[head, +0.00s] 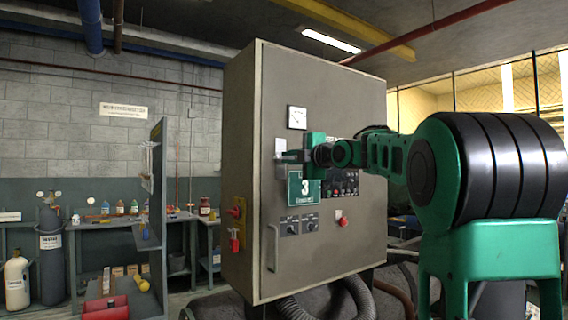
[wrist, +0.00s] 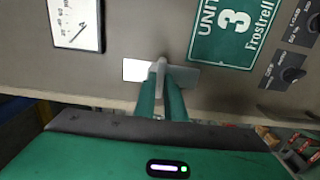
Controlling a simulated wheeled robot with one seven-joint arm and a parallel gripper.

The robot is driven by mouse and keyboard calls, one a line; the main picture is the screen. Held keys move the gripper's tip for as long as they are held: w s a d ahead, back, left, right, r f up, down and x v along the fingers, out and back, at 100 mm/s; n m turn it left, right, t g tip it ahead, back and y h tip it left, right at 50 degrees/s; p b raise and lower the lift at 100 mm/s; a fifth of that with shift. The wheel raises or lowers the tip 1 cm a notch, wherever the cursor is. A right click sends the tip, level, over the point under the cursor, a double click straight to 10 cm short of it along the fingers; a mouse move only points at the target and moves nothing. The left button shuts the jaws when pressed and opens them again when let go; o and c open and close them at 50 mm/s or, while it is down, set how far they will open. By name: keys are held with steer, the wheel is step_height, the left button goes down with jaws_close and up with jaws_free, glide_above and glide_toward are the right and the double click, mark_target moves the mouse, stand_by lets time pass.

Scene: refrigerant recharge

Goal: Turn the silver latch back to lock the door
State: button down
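The silver latch (wrist: 135,70) is a flat plate with a raised grip on the grey cabinet door (head: 335,90). In the wrist view the plate lies crosswise beside the green "UNIT 3 Frostrell" sign (wrist: 232,32). My gripper (wrist: 161,85) has its two green fingers on either side of the raised grip and appears shut on it. In the head view my gripper (head: 303,155) is at the door's left part, between the gauge and the sign, and mostly hides the latch. The door looks flush with the cabinet.
A dial gauge (head: 297,117) sits above my gripper, and a control panel (head: 342,183) is to its right. A workbench (head: 105,222) and gas cylinders (head: 50,250) stand at the left.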

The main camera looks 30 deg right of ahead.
steer(key=shift+f+m, duration=0.15)
steer(key=shift+m, duration=2.15)
steer(key=m, duration=0.4)
steer(key=shift+f+m, duration=0.1)
steer(key=shift+m, duration=0.2)
steer(key=m, duration=0.4)
steer(key=shift+a, duration=0.1)
